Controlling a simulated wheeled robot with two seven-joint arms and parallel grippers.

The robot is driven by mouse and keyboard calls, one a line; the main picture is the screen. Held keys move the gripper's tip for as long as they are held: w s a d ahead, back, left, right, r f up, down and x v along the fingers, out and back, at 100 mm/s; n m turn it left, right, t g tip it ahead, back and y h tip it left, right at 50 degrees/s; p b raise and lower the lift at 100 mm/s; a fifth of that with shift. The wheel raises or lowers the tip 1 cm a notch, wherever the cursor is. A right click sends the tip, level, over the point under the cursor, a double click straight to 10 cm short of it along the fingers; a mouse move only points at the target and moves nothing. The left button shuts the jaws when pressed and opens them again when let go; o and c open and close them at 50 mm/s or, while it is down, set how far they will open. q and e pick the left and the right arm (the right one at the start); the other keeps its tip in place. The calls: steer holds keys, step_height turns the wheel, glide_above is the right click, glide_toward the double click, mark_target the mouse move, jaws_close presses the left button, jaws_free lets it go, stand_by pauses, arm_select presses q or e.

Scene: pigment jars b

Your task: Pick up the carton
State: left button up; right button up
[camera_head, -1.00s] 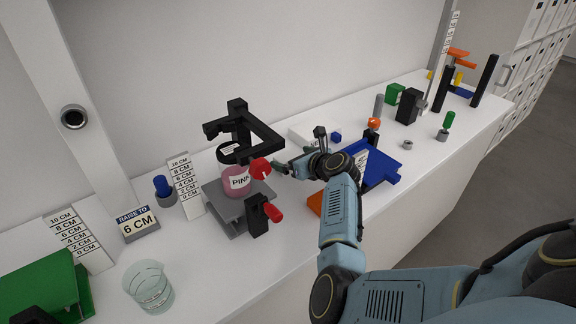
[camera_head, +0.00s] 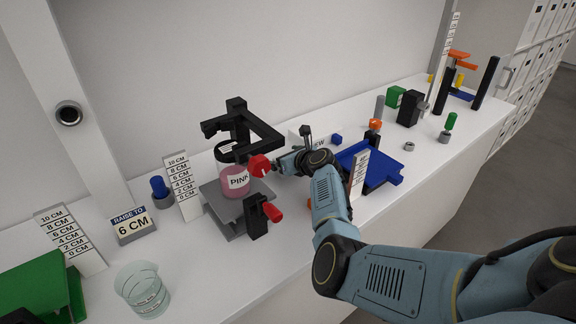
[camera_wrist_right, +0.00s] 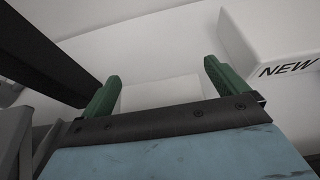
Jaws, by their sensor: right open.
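A plain pale box (camera_wrist_right: 160,92), which looks like the carton, lies between the two green fingers of my right gripper (camera_wrist_right: 158,82) in the right wrist view. The fingers are open, one on each side of it; I cannot tell whether they touch it. In the head view my right gripper (camera_head: 282,164) is behind the pink jar's stand, close to a red knob (camera_head: 260,165). There the wrist and stand hide the pale box. A white block marked NEW (camera_wrist_right: 275,42) is right of the fingers; its lettering also shows in the head view (camera_head: 318,141).
A pink jar (camera_head: 234,181) stands on a grey stand (camera_head: 222,211) under a black frame (camera_head: 240,128). A blue tray (camera_head: 382,172) is right of my forearm. A glass beaker (camera_head: 143,290) and green holder (camera_head: 38,292) are front left. Bare counter lies between beaker and stand.

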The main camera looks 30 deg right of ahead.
steer(key=c, duration=1.1)
